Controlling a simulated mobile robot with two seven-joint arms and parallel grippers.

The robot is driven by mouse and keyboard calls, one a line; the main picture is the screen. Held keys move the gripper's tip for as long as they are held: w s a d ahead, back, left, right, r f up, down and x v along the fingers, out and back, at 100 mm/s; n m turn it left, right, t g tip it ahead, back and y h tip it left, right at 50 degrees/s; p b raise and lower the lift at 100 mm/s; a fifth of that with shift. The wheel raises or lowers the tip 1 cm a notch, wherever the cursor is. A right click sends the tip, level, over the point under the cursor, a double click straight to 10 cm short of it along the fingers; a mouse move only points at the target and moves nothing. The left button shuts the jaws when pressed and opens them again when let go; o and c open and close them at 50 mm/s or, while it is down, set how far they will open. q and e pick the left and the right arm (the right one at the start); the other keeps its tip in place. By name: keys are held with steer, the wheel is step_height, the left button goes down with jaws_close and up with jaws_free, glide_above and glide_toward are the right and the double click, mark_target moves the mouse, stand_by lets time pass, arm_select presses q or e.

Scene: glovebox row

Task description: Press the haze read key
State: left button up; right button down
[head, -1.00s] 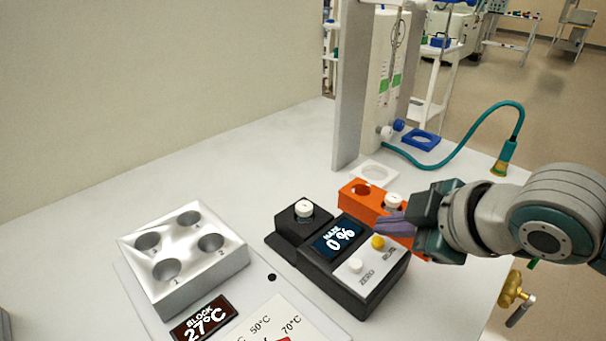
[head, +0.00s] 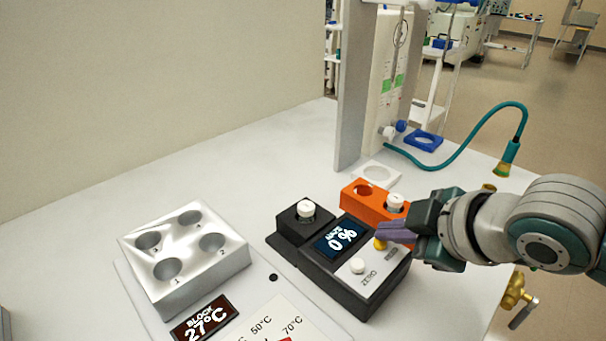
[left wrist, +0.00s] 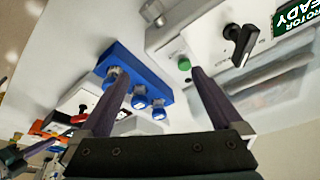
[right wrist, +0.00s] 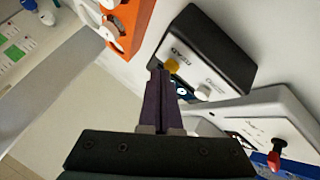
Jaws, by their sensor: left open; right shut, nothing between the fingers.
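The black haze meter (head: 340,265) stands on the white bench, its display reading "HAZE 0 %". Its yellow READ key (head: 380,244) is on the light panel, with the white ZERO key (head: 358,265) nearer. My right gripper (head: 380,232) is shut and empty, its purple fingertips over the yellow key and partly covering it. In the right wrist view the yellow key (right wrist: 172,66) shows right by the closed fingertips (right wrist: 158,76); I cannot tell whether they touch. My left gripper (left wrist: 160,82) is open and empty, and shows only in the left wrist view.
A white-capped vial (head: 306,210) sits in the meter's rear well. An orange rack (head: 362,201) stands close behind the meter, near my right gripper. A heating block (head: 182,262) stands to the left, its display at 27°C. A blue rack (left wrist: 128,70) lies under my left gripper.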

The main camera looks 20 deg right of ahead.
arm_select(q)
steer(key=shift+f, duration=0.1)
arm_select(e)
steer(key=shift+f, duration=0.15)
stand_by(0.3)
arm_select(q)
steer(key=shift+r+p, duration=1)
steer(key=shift+r, duration=0.05)
arm_select(e)
steer(key=shift+r, duration=0.85)
arm_select(q)
step_height(320, 180, up, 6)
steer(key=p, duration=0.5)
steer(key=shift+f, duration=0.25)
arm_select(e)
step_height(320, 180, up, 5)
steer(key=shift+f, duration=0.1)
